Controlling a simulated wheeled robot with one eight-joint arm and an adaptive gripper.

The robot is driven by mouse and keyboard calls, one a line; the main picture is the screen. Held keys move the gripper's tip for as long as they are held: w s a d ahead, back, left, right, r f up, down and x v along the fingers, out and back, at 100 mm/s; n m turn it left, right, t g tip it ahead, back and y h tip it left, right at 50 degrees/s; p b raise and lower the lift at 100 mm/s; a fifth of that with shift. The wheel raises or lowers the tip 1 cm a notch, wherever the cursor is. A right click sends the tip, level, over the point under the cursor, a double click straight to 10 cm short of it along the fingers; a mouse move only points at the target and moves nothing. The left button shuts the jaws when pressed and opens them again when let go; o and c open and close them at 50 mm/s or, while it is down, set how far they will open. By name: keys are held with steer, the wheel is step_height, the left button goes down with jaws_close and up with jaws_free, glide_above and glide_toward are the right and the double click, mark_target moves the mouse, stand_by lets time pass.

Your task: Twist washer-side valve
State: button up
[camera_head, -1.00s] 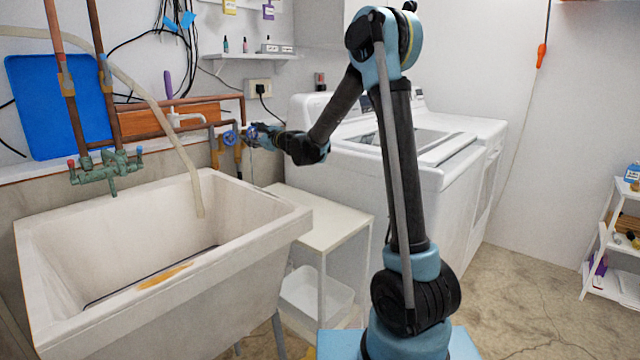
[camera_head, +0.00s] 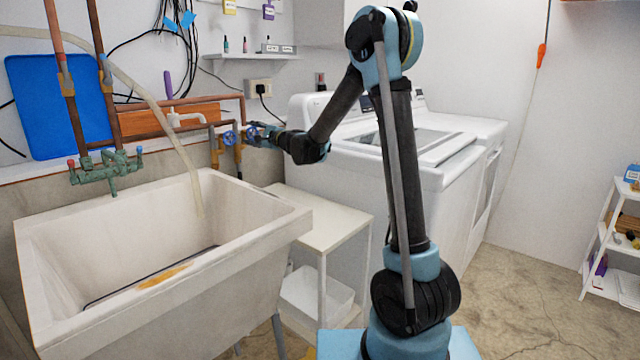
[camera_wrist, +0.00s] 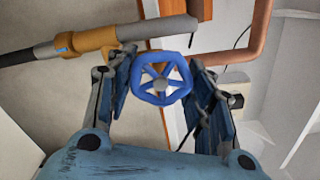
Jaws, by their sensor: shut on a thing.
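Two blue valve wheels sit side by side on the pipes behind the sink's right end. The left wheel (camera_head: 230,138) is clear of my gripper in the head view. My gripper (camera_head: 257,135) is at the right wheel (camera_head: 251,134), the one nearer the washer, and partly covers it. The exact contact points are hard to see.
The white utility sink (camera_head: 290,222) stands in front. A low white table (camera_head: 312,215) stands below my forearm, with the white washer (camera_head: 440,178) to the right.

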steer(key=shift+w+d, duration=0.15)
steer(key=shift+r+n, duration=0.15)
steer(key=shift+n, duration=1.65)
steer(key=shift+n, duration=1.7)
steer(key=shift+r+n, duration=0.1)
steer(key=shift+n, duration=1.7)
